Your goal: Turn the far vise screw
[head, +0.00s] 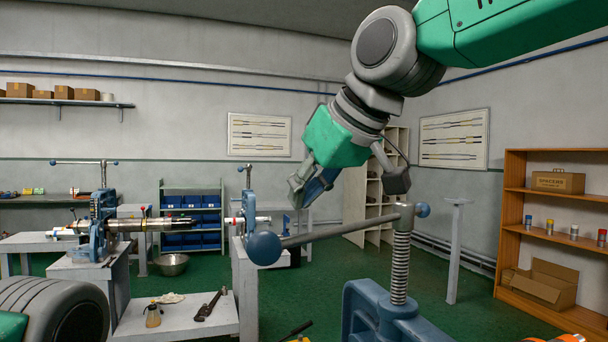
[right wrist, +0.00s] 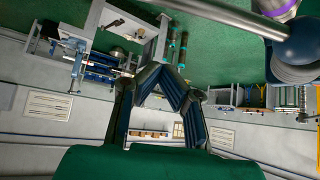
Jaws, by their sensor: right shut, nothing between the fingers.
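A large blue vise (head: 390,318) stands in front at the lower right, with an upright threaded screw (head: 401,268) and a slanted bar handle (head: 340,230) with blue ball ends. Two more blue vises stand farther back: one at left (head: 98,228) around a metal pipe (head: 140,224), and a smaller one near the middle (head: 248,212). Both have bar handles on top. My right gripper (head: 308,195) is shut and empty, above and behind the near handle in the head view; no contact is visible. Its fingers also show in the right wrist view (right wrist: 172,88). My left gripper is out of view.
Work tables carry the rear vises. A metal bowl (head: 171,264) is on the green floor. A wooden shelf (head: 514,220) stands at right and blue bins (head: 190,220) at the back.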

